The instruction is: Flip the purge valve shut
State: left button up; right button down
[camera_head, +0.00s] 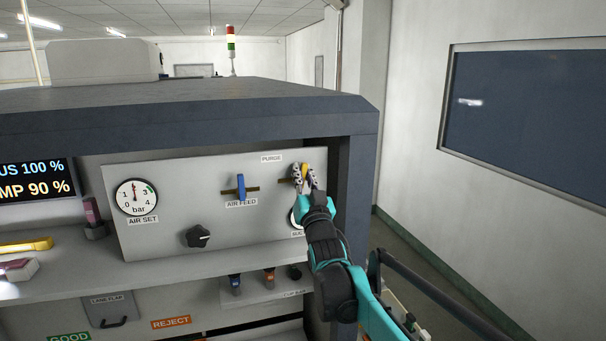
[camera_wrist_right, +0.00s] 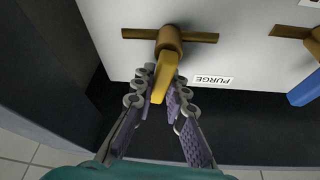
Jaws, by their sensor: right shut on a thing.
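The purge valve's yellow lever (camera_head: 304,172) is at the right end of the grey panel, beside the PURGE label (camera_head: 271,158). In the right wrist view the yellow lever (camera_wrist_right: 164,78) stands crosswise to its brass pipe (camera_wrist_right: 200,38), slightly tilted. My right gripper (camera_head: 305,178) is at the lever, with fingers on both sides of it. In the right wrist view the fingertips (camera_wrist_right: 158,84) are shut on the lever's outer part. The gripper hides part of the valve in the head view. My left gripper is not in view.
The blue AIR FEED lever (camera_head: 241,185) stands upright left of the purge valve. A pressure gauge (camera_head: 135,197) and a black knob (camera_head: 198,236) are further left. The cabinet's dark side post (camera_head: 355,190) is close to the right of my gripper. A shelf (camera_head: 190,272) runs below the panel.

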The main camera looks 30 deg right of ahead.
jog(key=shift+w+a+n+t+y, duration=0.1)
jog(key=shift+a+n+t+y, duration=0.1)
jog(key=shift+n+y, duration=0.5)
jog(key=shift+a+n+t+y, duration=0.15)
jog(key=shift+n+y, duration=0.15)
jog(key=shift+n, duration=0.8)
jog(key=c, duration=1.5)
grip_release()
jog(key=shift+c, duration=0.2)
jog(key=v, duration=1.2)
jog(key=shift+r, duration=0.1)
jog(key=s+a+f+g+y+b, duration=0.1)
jog(key=s+a+f+g+b, duration=0.25)
jog(key=f+b, duration=0.85)
jog(key=s+a+f+g+y+b, duration=0.1)
jog(key=s+a+f+g+b, duration=0.3)
jog(key=f, duration=1.7)
jog(key=s+a+f+g+y+b, duration=0.1)
jog(key=s+a+f+g+b, duration=0.15)
jog(key=a+f+b, duration=0.9)
jog(key=s+f+n+g+y+b, duration=0.1)
jog(key=s+f, duration=0.3)
jog(key=f, duration=0.5)
jog(key=s+f+n+g+y+b, duration=0.1)
jog(key=s+f+g, duration=0.3)
jog(key=f, duration=0.5)
jog(key=shift+s+d+f+b, duration=0.25)
jog(key=shift+s+d+b, duration=0.05)
jog(key=shift+b, duration=0.1)
